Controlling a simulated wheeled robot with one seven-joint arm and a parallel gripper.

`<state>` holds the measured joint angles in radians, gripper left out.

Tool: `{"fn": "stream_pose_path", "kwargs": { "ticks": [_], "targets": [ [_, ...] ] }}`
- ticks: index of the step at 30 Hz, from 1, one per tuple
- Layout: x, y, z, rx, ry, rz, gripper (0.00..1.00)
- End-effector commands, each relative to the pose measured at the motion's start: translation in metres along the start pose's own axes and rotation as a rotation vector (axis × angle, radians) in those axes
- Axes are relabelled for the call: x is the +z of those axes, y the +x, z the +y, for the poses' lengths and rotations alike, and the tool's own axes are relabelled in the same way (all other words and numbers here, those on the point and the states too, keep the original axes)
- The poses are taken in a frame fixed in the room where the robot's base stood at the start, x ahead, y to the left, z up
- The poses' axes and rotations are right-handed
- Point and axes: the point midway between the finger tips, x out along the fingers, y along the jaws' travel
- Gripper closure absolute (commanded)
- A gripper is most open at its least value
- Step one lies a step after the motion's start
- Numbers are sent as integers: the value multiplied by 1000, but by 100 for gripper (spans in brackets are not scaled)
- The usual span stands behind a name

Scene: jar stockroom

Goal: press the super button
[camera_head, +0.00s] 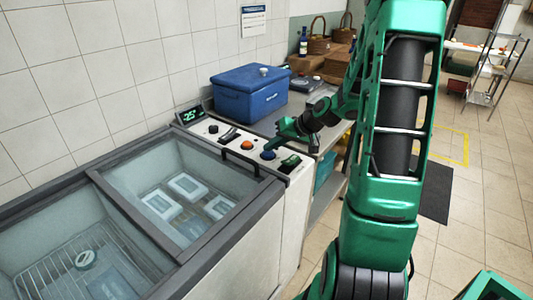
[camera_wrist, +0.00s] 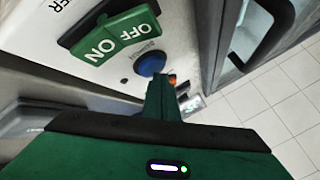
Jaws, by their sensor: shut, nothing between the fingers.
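The chest freezer's white control strip (camera_head: 226,139) carries a round blue button (camera_head: 268,155), an orange button (camera_head: 246,145) and a green ON/OFF rocker switch (camera_head: 290,163). In the wrist view the blue button (camera_wrist: 151,64) has small lettering beside it that I cannot read surely. The orange button (camera_wrist: 172,80) is partly hidden behind my fingers there. My gripper (camera_head: 274,149) is shut and empty, with its tips right by the blue button. In the wrist view the tips of my gripper (camera_wrist: 160,82) overlap the button's lower edge; I cannot tell whether they touch it.
The freezer's glass lid (camera_head: 185,195) lies left of the strip, with boxes visible beneath. A green digital display (camera_head: 189,115) stands at the strip's far end. A blue cooler box (camera_head: 249,90) sits on the counter behind.

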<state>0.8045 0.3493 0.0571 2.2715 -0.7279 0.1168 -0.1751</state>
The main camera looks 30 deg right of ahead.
Motion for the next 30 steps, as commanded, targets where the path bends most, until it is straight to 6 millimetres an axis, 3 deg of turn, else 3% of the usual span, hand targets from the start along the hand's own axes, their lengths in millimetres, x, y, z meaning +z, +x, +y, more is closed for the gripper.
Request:
{"fn": "stream_pose_path", "kwargs": {
  "ticks": [19, 30],
  "targets": [
    [2, 2, 2, 0, 0, -1, 100],
    [-6, -8, -6, 1, -1, 0, 100]
  ]
}}
